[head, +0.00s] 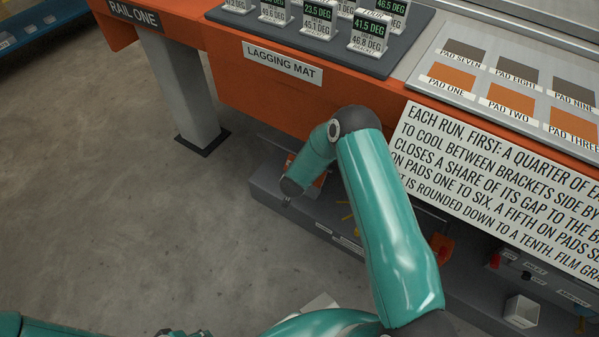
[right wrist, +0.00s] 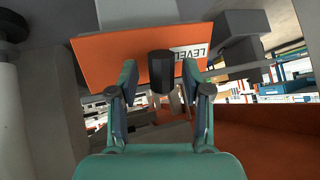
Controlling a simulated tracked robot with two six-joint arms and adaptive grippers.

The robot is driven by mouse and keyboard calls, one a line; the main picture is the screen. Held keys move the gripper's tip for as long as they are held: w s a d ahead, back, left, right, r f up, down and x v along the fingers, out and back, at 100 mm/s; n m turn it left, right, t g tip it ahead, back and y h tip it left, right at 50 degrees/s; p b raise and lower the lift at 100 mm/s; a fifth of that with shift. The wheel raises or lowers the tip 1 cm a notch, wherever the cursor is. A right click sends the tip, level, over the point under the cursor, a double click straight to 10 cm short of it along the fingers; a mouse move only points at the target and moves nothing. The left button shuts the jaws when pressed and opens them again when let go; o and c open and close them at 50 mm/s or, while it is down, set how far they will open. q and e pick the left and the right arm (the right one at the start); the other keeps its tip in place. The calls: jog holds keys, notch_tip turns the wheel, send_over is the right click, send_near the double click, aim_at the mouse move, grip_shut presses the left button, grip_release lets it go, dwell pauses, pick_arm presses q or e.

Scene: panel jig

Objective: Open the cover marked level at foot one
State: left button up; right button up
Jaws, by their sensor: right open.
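The orange cover (right wrist: 110,52) fills the upper middle of the right wrist view and carries a white label reading LEVEL (right wrist: 187,53). A dark knob (right wrist: 161,72) stands out in front of it. My right gripper (right wrist: 160,80) is open, with one finger on each side of the knob; I cannot tell whether either touches it. In the head view, an orange piece (head: 318,181) low by the grey base shows beside my right arm, which hides much of that area. My left gripper (head: 186,332) shows only as dark parts at the bottom edge; its jaw state is unclear.
The orange bench with the lagging mat (head: 400,58) and several display brackets overhangs the low grey base (head: 268,190). A grey leg (head: 180,85) stands at the left. A large text board (head: 490,165) hangs at the right. The floor at the left is clear.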

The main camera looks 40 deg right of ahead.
grip_shut()
dwell(0.3)
